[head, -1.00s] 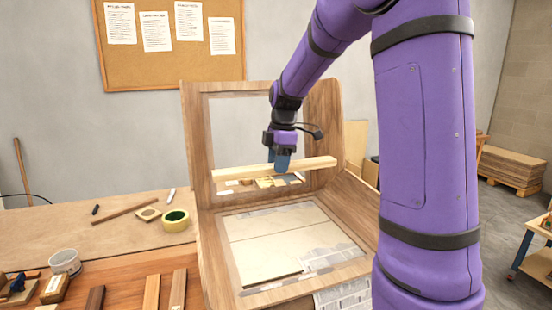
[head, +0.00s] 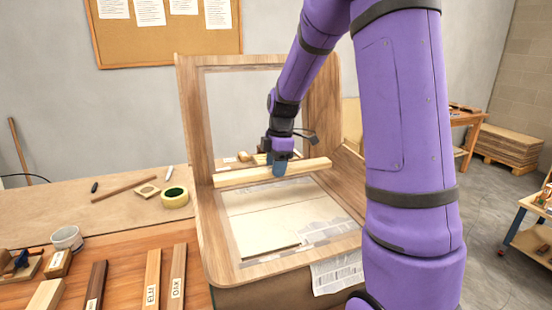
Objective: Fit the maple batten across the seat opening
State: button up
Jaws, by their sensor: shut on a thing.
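My gripper (head: 279,168) is shut on a pale wooden batten (head: 235,176), gripping it near its middle. The batten lies roughly level, left to right, over the back part of the seat opening and in front of the upright back frame. I cannot tell whether it touches the frame. The bent wooden chair shell (head: 190,125) has a large opening in its back and another in its seat (head: 225,262). Through the seat opening, pale boards and newspaper (head: 318,230) show below.
At the lower left lie several wood strips, among them ones marked ELM (head: 152,280) and OAK (head: 177,280).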

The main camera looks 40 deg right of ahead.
aim_at(275, 197)
jog(key=shift+f, duration=3.05)
jog(key=shift+f, duration=0.6)
jog(key=o, duration=1.1)
jog(key=shift+r, duration=8.05)
